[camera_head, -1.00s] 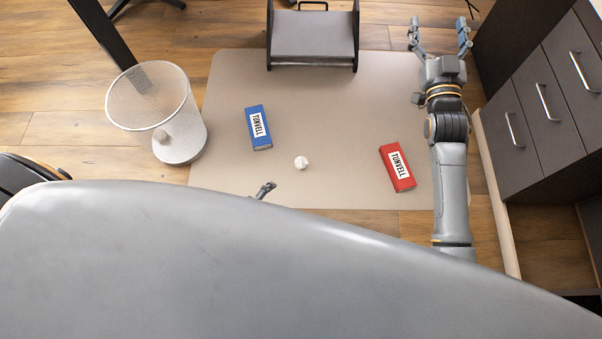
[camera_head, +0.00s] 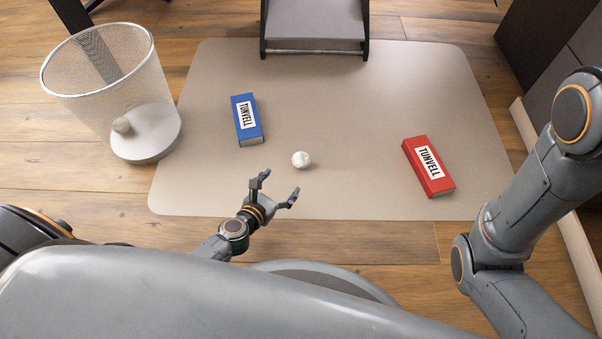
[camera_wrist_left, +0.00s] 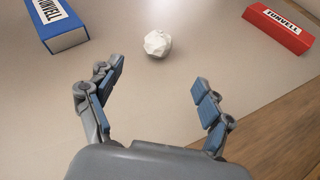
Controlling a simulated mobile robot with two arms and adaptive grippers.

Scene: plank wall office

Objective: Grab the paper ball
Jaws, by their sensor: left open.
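The white crumpled paper ball (camera_head: 301,160) lies on the beige mat (camera_head: 350,100), between a blue box and a red box. My left gripper (camera_head: 276,188) is open and empty, just in front of the ball and a little to its left in the head view. In the left wrist view the ball (camera_wrist_left: 157,44) sits ahead of the open fingers (camera_wrist_left: 158,95), apart from them. My right arm shows at the right of the head view, but its gripper is out of the picture.
The blue box (camera_head: 246,120) lies left of the ball and the red box (camera_head: 428,167) right of it. A mesh bin (camera_head: 90,80) with a pale ball inside stands at left. A dark stand (camera_head: 313,45) is at the back. Drawers stand at far right.

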